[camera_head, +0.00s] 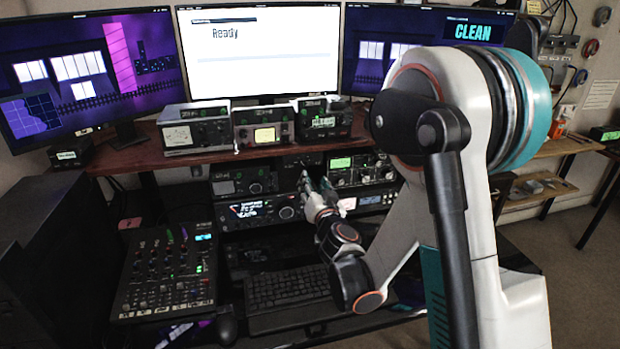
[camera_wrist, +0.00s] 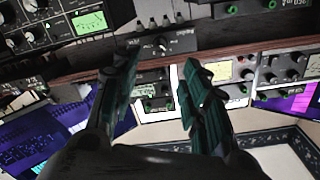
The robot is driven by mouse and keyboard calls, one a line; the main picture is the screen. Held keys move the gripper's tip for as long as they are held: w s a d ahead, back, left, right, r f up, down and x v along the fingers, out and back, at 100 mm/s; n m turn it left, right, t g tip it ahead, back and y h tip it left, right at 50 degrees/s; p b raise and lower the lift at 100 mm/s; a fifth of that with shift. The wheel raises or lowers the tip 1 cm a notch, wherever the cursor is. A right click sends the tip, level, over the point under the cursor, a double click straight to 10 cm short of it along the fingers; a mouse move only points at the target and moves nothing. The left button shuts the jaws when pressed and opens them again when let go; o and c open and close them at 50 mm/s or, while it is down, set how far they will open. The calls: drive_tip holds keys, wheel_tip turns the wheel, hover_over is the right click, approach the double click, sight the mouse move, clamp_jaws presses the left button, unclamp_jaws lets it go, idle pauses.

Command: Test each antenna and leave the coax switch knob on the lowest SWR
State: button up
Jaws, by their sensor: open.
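The coax switch appears to be the small dark box with a knob (camera_wrist: 162,45) and a row of connectors, mounted under the shelf; in the head view its dark front (camera_head: 300,160) is seen just above my gripper (camera_head: 316,184). In the wrist view my gripper (camera_wrist: 160,66) is open, its two fingers apart on either side of the knob's line and seemingly short of it. Nothing is between them. A meter box with a cream dial (camera_head: 265,136) stands on the shelf, perhaps the SWR meter; the dial's reading is too small to tell. The knob's setting is unclear.
The middle monitor (camera_head: 265,50) reads "Ready"; the right monitor (camera_head: 425,40) reads "CLEAN". Stacked radios (camera_head: 260,210) sit close below the wooden shelf (camera_head: 205,155). A mixer (camera_head: 165,270) and keyboard (camera_head: 287,288) lie on the desk below. My arm hides the right side.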

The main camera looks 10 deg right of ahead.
drive_tip(key=shift+s, duration=0.7)
clamp_jaws()
idle(0.9)
